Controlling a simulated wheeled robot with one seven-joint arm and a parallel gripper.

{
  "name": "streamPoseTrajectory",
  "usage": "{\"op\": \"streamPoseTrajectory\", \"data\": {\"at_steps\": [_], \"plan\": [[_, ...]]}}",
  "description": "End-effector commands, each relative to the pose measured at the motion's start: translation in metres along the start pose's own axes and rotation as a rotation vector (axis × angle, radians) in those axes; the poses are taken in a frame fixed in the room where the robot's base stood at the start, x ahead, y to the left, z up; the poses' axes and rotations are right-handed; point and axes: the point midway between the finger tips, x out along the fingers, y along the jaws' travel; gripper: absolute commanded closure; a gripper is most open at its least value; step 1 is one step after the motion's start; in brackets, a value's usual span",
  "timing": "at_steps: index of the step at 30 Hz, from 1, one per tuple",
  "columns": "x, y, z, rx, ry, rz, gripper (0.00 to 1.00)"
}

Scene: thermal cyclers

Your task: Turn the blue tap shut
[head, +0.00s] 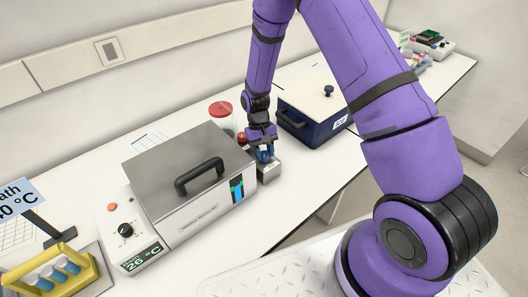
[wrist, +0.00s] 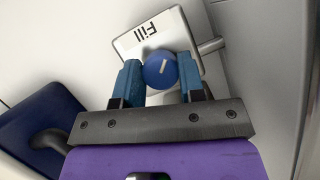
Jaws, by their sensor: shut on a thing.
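In the head view my gripper (head: 263,146) reaches down to the block (head: 269,172) at the right end of the water bath (head: 195,190), and the fingers mostly hide the tap.
The water bath has a steel lid with a black handle and a display reading 26 °C. A dark blue box (head: 305,128) with a lid stands close right of my gripper. A red-lidded container (head: 221,110) is behind it. A yellow tube rack (head: 50,275) is front left.

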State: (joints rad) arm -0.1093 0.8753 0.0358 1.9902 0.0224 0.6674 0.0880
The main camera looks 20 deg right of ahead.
Motion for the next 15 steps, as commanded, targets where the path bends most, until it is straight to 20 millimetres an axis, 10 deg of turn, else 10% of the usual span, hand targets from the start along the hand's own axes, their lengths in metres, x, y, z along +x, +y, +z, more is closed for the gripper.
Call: {"op": "streamPoseTrajectory", "data": {"at_steps": [5,15], "plan": [[-0.0005,0.0001,-0.0004,0.000,0.002,0.000,0.38],[-0.0033,0.0000,-0.0003,0.000,0.002,0.000,0.38]]}}
